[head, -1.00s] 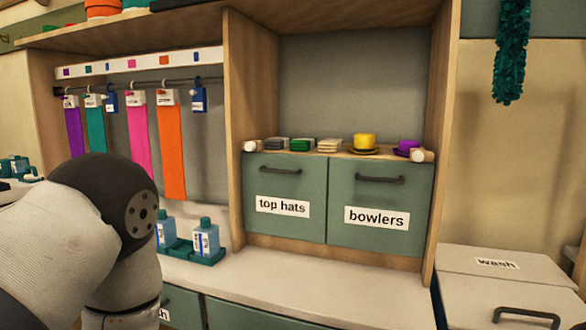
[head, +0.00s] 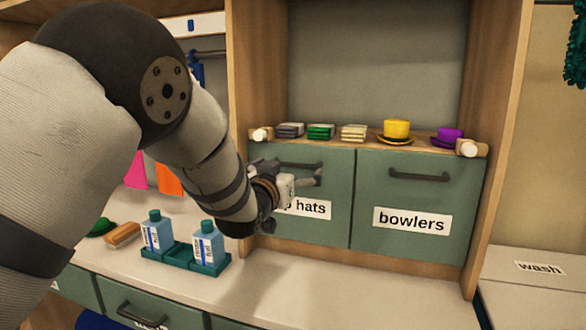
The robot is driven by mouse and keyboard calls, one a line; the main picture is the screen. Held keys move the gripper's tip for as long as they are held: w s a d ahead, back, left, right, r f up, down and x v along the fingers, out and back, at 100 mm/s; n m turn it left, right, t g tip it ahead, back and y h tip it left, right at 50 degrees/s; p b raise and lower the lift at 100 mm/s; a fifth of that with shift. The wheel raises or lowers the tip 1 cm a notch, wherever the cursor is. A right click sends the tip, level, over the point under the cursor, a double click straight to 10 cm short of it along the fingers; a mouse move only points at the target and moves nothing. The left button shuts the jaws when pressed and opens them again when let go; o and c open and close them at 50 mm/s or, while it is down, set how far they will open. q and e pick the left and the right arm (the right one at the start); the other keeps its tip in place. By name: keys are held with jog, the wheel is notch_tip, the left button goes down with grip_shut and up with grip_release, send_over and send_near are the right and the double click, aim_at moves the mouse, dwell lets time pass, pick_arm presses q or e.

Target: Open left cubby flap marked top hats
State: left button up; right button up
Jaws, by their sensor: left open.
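The left cubby flap (head: 333,160) is green and shut, flush with the flap beside it. Its white label (head: 312,209) reads "top hats", with the first letters hidden behind my left gripper. The flap's dark bar handle (head: 297,164) is near its top edge. My left gripper (head: 314,178) is open, in front of the flap just below and at the right part of the handle. I cannot tell whether its fingers touch the handle. My right gripper is out of view.
The "bowlers" flap (head: 420,195) is shut on the right. Above stand a yellow hat (head: 396,129), a purple hat (head: 449,135) and folded cloths (head: 321,131). Blue bottles (head: 208,243) in a green tray (head: 180,255) stand on the counter below my arm. The counter before the flaps is clear.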

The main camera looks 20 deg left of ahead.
pick_arm(q)
jog(key=shift+w, duration=1.35)
jog(key=shift+c, duration=0.6)
